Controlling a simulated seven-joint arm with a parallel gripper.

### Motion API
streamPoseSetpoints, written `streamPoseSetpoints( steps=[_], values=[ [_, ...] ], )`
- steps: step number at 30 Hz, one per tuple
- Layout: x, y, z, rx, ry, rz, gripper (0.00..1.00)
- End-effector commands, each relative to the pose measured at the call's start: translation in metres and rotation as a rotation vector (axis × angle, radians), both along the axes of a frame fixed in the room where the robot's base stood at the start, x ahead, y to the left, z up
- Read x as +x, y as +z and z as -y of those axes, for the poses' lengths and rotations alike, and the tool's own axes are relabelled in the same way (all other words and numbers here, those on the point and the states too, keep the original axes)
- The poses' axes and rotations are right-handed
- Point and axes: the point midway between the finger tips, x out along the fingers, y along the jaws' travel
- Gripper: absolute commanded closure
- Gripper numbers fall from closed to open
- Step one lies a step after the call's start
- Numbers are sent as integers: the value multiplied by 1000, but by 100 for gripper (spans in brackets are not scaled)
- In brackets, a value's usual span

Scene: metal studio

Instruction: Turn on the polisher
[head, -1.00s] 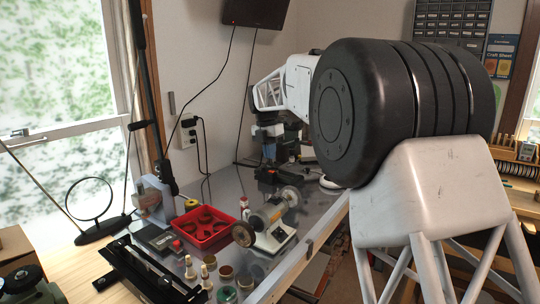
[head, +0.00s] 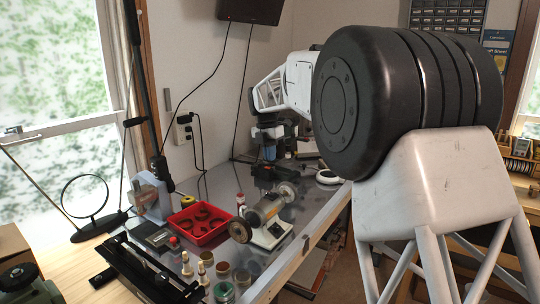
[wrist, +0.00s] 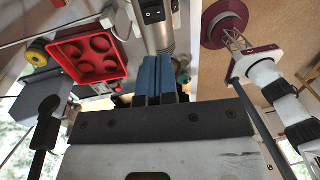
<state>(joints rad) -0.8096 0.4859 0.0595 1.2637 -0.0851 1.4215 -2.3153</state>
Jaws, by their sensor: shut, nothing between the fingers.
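The polisher (head: 264,211) stands on the metal-topped bench in the head view, a silver motor on a pale base with a round wheel at each end. Its silver body also shows at the top centre of the wrist view (wrist: 157,36), with a small dark plate (wrist: 153,13) on it; I cannot tell whether this is the switch. My gripper (head: 269,156) is behind the polisher, toward the far end of the bench. Its blue fingers (wrist: 157,64) are shut and empty, and look apart from the polisher, though the gap is hard to judge.
A red tray (head: 201,222) with round hollows sits left of the polisher. Small bottles and jars (head: 223,290) stand in front. A black rail-like tool (head: 145,268) lies at the front left. A white round object (head: 328,177) lies at the bench's right edge.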

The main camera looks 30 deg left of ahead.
Motion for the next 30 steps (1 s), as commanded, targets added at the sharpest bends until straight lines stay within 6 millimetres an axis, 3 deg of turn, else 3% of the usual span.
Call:
streamPoseSetpoints(
  steps=[18, 30],
  values=[
    [0, -90, 11, -2, 0, -2, 100],
    [0, -119, 15, 0, 0, 0, 100]
  ],
)
